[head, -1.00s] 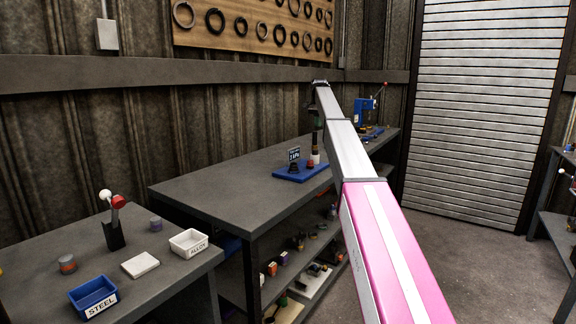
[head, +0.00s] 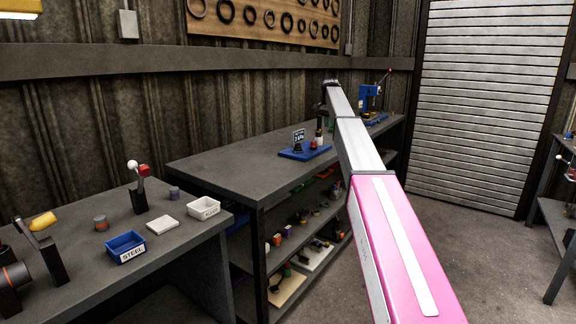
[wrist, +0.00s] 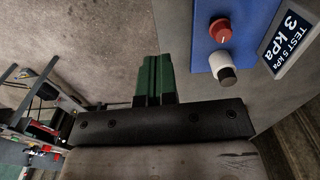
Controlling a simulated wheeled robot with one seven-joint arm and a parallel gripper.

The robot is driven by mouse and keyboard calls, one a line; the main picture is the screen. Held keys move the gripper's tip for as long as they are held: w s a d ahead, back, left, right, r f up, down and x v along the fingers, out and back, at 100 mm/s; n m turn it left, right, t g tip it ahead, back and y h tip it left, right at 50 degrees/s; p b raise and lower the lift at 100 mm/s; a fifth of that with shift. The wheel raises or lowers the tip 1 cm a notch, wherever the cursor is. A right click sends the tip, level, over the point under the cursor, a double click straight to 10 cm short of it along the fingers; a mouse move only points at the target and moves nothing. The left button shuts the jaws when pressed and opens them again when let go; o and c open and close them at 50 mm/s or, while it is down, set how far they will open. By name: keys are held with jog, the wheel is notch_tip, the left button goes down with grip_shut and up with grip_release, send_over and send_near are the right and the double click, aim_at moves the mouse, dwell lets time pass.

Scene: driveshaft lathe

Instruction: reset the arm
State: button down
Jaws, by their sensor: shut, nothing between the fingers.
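My arm reaches forward over the long grey bench in the head view, with its pink link near and grey links far. My gripper shows in the wrist view as green fingers (wrist: 154,76) pressed together, shut and empty. In the head view most of the gripper is hidden by the arm. In the wrist view the fingers are to the left of a blue board (wrist: 240,18) and apart from it. The board carries a red knob (wrist: 220,30), a white-and-black cylinder (wrist: 222,68) and a sign reading "TEST 5 kPa 3 kPa" (wrist: 292,40).
The long bench (head: 225,170) has a blue press (head: 371,98) at its far end. The nearer bench (head: 185,245) holds a blue STEEL bin (head: 125,244), a white ALLOY bin (head: 204,206) and a red-and-white lever (head: 139,185). Open floor (head: 450,240) lies to the right, before a shutter door (head: 475,100).

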jog(key=s+f+n, duration=0.2)
jog(key=s+f, duration=1.1)
jog(key=f, duration=0.2)
jog(key=s+f+n, duration=0.1)
jog(key=s+f, duration=1.1)
jog(key=f, duration=0.4)
jog(key=s+f+n, duration=0.1)
jog(key=s+f, duration=0.4)
jog(key=s, duration=0.5)
jog(key=s+f+n, duration=0.1)
jog(key=s+f, duration=0.4)
jog(key=s, duration=0.5)
jog(key=s+f+n, duration=0.1)
jog(key=s+f, duration=0.4)
jog(key=s, duration=0.4)
jog(key=shift+s+a+f+n, duration=0.15)
jog(key=shift+s+a+n, duration=0.15)
jog(key=shift+s, duration=0.1)
jog(key=shift+s, duration=0.1)
